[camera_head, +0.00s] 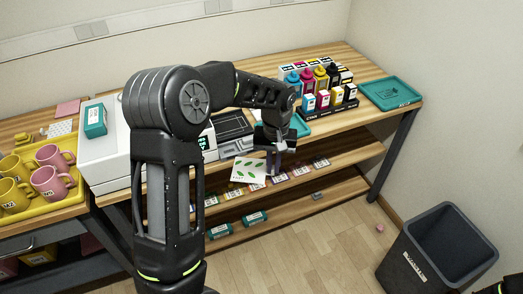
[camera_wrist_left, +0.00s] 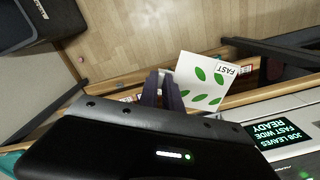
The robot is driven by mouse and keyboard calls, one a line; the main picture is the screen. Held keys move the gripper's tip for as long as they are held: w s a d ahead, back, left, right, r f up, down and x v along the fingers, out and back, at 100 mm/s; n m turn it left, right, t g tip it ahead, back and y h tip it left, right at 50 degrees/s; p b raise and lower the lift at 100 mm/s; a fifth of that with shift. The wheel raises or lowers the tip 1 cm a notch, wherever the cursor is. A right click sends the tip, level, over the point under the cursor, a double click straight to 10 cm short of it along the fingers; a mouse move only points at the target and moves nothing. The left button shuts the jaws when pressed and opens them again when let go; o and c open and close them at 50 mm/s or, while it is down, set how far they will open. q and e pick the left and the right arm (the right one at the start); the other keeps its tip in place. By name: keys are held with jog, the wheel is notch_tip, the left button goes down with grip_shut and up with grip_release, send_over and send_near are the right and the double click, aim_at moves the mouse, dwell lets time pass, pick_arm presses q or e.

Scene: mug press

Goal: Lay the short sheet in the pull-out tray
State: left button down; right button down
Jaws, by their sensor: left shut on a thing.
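A white sheet (camera_head: 247,171) with green leaf shapes hangs in front of the shelf unit, just off the table's front edge. It also shows in the wrist view (camera_wrist_left: 206,80), with the word FAST at one corner. My left gripper (camera_head: 273,165) is shut on the sheet's edge; its dark fingers show in the wrist view (camera_wrist_left: 163,88). The white printer (camera_head: 105,150) stands left of the gripper, partly hidden by my left arm. A dark tray area (camera_head: 232,124) and a pale part (camera_head: 236,147) show at its front. My right gripper is not in view.
Ink bottles and boxes (camera_head: 322,95) stand on the table, right of the gripper. A teal tray (camera_head: 391,93) lies at the right end. A yellow tray (camera_head: 70,204) with mugs is at the left. A dark bin (camera_head: 437,247) stands on the floor. The printer screen (camera_wrist_left: 278,136) reads READY.

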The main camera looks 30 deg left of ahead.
pick_arm(q)
jog(key=s+d+f+m+b, duration=0.1)
jog(key=s+d+f+m, duration=0.2)
jog(key=d+f, duration=0.7)
notch_tip(320, 180, down, 2)
jog(key=shift+s+d+f+m+b, duration=0.15)
jog(key=shift+d+f+m+b, duration=0.2)
jog(key=shift+m, duration=0.75)
jog(key=shift+d+r, duration=0.1)
